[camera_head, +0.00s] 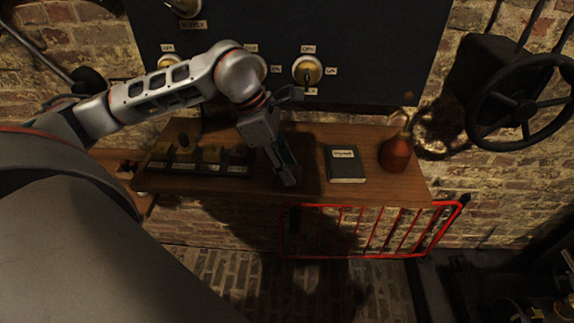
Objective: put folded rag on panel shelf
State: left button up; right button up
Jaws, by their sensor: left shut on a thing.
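The panel shelf (310,185) is a brown wooden ledge below the dark panel. My left gripper (287,172) reaches over the middle of the shelf from the left, pointing down. It is shut on a small dark green thing (287,152), which I take for the folded rag; the fingers hide most of it. I cannot tell whether it touches the shelf. My right gripper is not in view.
A dark green labelled book (345,164) lies right of my gripper. A red-brown bottle (396,153) stands near the shelf's right end. A dark rack with knobs (198,160) occupies the left part. A red railing (375,228) is below, and a handwheel (520,105) is at right.

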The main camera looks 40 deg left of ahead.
pick_arm(q)
jog(key=shift+f, duration=0.1)
jog(key=o, duration=1)
jog(key=shift+r, duration=0.2)
jog(key=p+v, duration=0.1)
jog(key=v, duration=1.1)
jog(key=shift+d, duration=0.1)
jog(key=shift+s, duration=0.1)
